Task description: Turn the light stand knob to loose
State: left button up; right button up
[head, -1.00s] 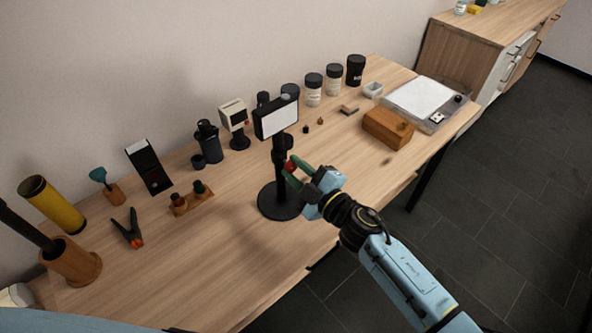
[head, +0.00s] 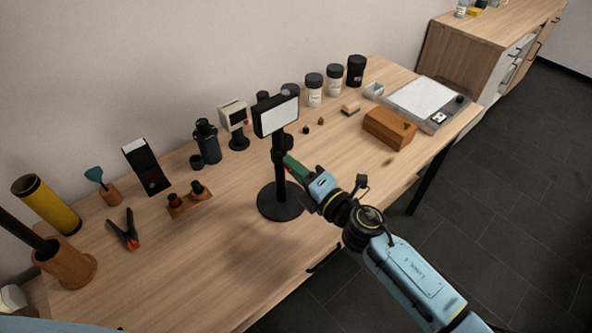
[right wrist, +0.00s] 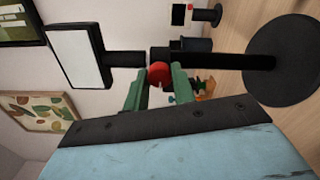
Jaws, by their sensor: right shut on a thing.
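The light stand (head: 279,172) stands upright on the table, with a black pole, a round black base (head: 281,203) and a white light panel (head: 277,116) on top. Its red knob (right wrist: 159,73) sits at the collar of the pole, clear in the right wrist view. My right gripper (right wrist: 155,84), with green fingers, is shut on the knob, one finger on each side. In the head view the right gripper (head: 291,163) is at the right side of the pole and hides the knob. My left gripper is not in view.
Behind the stand are several dark-lidded jars (head: 314,90) and a small white-faced device (head: 234,121). A wooden box (head: 389,128) and a grey tray (head: 426,104) lie to the right. A clamp (head: 124,230) lies left. The table front is clear.

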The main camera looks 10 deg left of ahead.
jog(key=shift+n, duration=0.9)
jog(key=o, duration=1)
jog(key=v, duration=1.3)
jog(key=shift+s+d, duration=0.15)
